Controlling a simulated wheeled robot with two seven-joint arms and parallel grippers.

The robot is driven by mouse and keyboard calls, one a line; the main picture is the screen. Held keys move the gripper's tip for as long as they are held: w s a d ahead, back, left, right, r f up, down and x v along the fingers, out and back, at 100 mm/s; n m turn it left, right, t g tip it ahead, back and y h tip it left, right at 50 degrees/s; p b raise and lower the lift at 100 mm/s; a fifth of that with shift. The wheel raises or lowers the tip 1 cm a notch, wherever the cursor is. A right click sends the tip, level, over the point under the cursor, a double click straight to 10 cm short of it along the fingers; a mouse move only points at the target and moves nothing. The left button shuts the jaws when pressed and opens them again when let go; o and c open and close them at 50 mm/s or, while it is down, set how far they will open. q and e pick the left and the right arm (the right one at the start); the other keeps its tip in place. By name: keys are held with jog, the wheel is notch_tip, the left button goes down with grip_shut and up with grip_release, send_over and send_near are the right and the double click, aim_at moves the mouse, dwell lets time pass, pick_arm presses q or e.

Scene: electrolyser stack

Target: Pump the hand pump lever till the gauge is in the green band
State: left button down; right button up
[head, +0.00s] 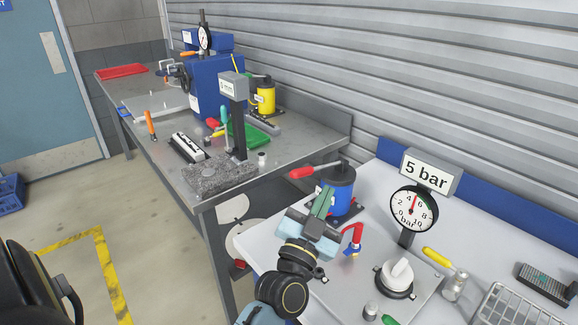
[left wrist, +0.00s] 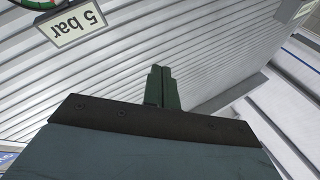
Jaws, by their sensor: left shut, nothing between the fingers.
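The hand pump is a blue cylinder (head: 338,188) on the near bench in the head view. Its lever (head: 322,168) reaches left and ends in a red grip (head: 300,173). The round white gauge (head: 413,210) stands to the right on a dark post; its red needle points nearly straight up, between 4 and 6. The green band is too small to make out there. My left gripper (head: 325,201) is shut and empty, in front of the pump and below the lever; contact cannot be told. Its closed fingers (left wrist: 163,88) show in the left wrist view. My right gripper is not in view.
A "5 bar" sign (head: 430,172) stands above the gauge and appears upside down in the left wrist view (left wrist: 72,24). A red-handled valve (head: 353,238), white knob (head: 398,272) and wire basket (head: 515,310) stand on the near bench. The grey wall is close behind.

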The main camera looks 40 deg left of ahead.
pick_arm(q)
jog(key=s+d+f+m+g+h, duration=0.2)
jog(key=d+f+g+h, duration=0.1)
jog(key=f, duration=0.2)
jog(key=s+d+f+m+g+h, duration=0.1)
jog(key=s+d+f+g+h, duration=0.15)
jog(key=f+h, duration=0.2)
jog(key=s+a+f+n+g+y, duration=0.2)
jog(key=s+f+n+g+y, duration=0.1)
jog(key=s+f+g, duration=1.2)
jog(key=s+a+f+b, duration=0.1)
jog(key=s+f, duration=0.4)
jog(key=f, duration=0.8)
jog(key=s+f+b, duration=0.1)
jog(key=s+f, duration=0.3)
jog(key=f, duration=0.9)
jog(key=s+a+f+b, duration=0.1)
jog(key=s+a+f, duration=0.1)
jog(key=s+f, duration=1.1)
jog(key=shift+s+a+y, duration=0.35)
jog(key=shift+s+a, duration=0.05)
jog(key=shift+s, duration=0.45)
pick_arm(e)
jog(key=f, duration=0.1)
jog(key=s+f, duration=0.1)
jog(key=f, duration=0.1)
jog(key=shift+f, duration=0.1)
